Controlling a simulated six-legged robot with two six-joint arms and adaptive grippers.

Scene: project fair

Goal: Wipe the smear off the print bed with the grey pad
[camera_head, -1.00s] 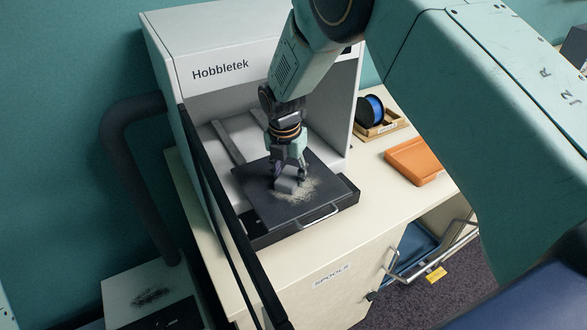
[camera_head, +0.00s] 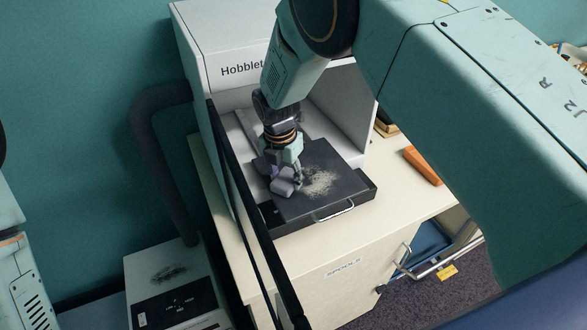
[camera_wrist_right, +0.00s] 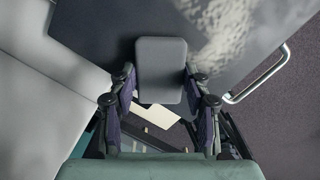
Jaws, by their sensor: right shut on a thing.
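My right gripper (camera_head: 284,175) is shut on the grey pad (camera_head: 283,187) at the bed's left side, just left of the smear. In the right wrist view the pad (camera_wrist_right: 161,70) sits between the two fingers. I cannot tell whether the pad touches the bed. My left gripper is out of view; only part of that arm shows at the left edge.
The printer's wall (camera_head: 345,105) stands close behind and right of the bed, and a dark door edge (camera_head: 248,200) runs along the left. A silver handle (camera_head: 334,209) is at the bed's front.

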